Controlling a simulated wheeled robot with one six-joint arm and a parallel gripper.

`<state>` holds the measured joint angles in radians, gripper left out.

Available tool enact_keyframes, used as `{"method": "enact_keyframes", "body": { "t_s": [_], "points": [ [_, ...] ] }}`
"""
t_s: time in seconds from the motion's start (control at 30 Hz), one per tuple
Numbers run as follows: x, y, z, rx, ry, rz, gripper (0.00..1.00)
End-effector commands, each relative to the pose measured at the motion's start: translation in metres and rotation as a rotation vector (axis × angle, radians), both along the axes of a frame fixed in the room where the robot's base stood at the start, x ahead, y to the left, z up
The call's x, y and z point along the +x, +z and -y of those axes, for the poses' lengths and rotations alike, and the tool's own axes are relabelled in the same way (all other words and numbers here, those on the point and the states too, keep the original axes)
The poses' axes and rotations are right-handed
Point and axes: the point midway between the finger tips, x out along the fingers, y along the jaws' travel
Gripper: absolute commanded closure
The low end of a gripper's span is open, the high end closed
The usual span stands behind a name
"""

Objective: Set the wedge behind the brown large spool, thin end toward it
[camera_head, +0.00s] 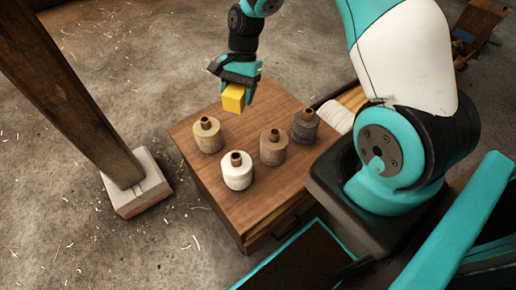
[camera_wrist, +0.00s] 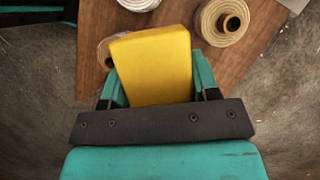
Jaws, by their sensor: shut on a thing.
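My gripper (camera_head: 240,78) is shut on a yellow wedge (camera_head: 233,98) and holds it in the air above the far edge of the wooden cabinet top. In the wrist view the wedge (camera_wrist: 155,65) fills the space between the teal fingers; which end is thin is hard to tell. The brown spool (camera_head: 273,148) stands upright on the cabinet top, to the right of and below the wedge in the head view. In the wrist view a brownish spool (camera_wrist: 105,47) is partly hidden behind the wedge.
A tan spool (camera_head: 208,138), a white spool (camera_head: 237,174) and a dark grey spool (camera_head: 304,128) also stand on the cabinet top (camera_head: 258,196). The front part of the top is bare. A wooden post (camera_head: 70,95) on a stone block (camera_head: 137,190) stands at the left.

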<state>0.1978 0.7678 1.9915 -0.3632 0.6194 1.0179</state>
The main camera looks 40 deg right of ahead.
Motion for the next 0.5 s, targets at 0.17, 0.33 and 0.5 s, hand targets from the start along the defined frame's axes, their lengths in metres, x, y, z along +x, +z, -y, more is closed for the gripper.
{"method": "enact_keyframes", "body": {
  "t_s": [0.17,0.33,0.5],
  "points": [
    [0.008,-0.022,-0.002,0.001,-0.359,0.004,0.73],
    [0.011,-0.022,-0.004,0.000,-0.516,-0.001,0.73],
    [0.010,-0.051,-0.006,-0.001,-0.541,-0.008,0.73]
  ]
}}
